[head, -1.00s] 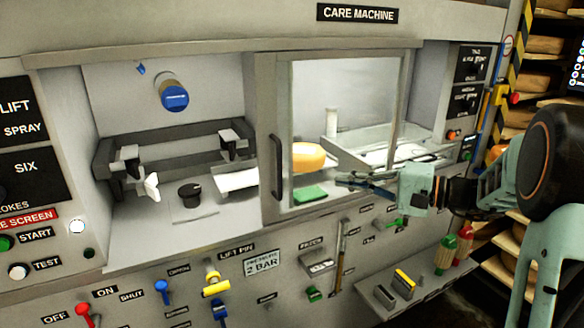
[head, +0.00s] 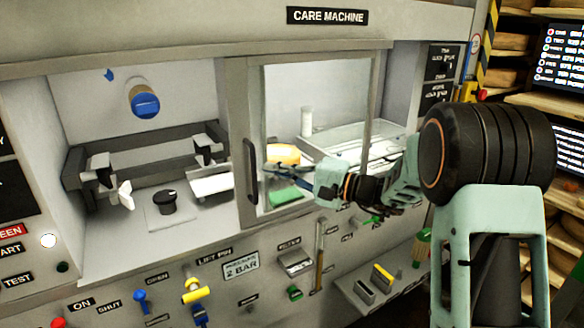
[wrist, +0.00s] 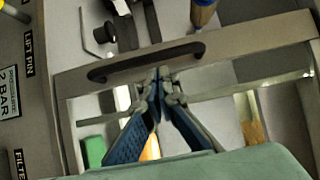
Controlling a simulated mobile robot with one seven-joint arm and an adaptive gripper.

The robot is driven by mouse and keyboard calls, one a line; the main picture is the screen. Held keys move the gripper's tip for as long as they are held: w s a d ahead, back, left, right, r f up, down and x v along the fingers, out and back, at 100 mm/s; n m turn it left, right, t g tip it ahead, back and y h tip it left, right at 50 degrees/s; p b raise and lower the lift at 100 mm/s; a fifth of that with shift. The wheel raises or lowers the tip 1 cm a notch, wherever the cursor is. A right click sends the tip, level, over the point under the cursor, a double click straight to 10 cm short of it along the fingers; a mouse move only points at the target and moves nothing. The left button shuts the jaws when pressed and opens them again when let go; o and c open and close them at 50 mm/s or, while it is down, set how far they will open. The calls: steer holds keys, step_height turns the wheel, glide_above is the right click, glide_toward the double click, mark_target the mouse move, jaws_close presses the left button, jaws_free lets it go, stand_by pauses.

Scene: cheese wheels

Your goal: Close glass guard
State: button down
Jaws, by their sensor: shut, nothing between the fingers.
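The glass guard (head: 237,130) is a grey-framed sliding pane covering the right part of the machine's opening, with the left part uncovered. Its dark vertical handle (head: 251,170) is on the guard's left frame; the handle also shows in the wrist view (wrist: 110,73). My gripper (head: 268,173) is in front of the pane, just right of the handle. In the wrist view its blue-padded fingers (wrist: 160,74) are together and empty, with tips close beside the handle. I cannot tell whether they touch it.
Behind the pane are a yellow cheese wheel (head: 284,153) and a green block (head: 289,195). In the uncovered part are a blue-capped cylinder (head: 145,104), a clamp rail (head: 150,160) and a black knob (head: 161,201). Levers and a small shelf (head: 390,290) project below.

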steer(key=shift+s+a+f, duration=0.1)
steer(key=shift+s+a, duration=0.1)
steer(key=shift+a, duration=0.2)
steer(key=shift+a, duration=0.1)
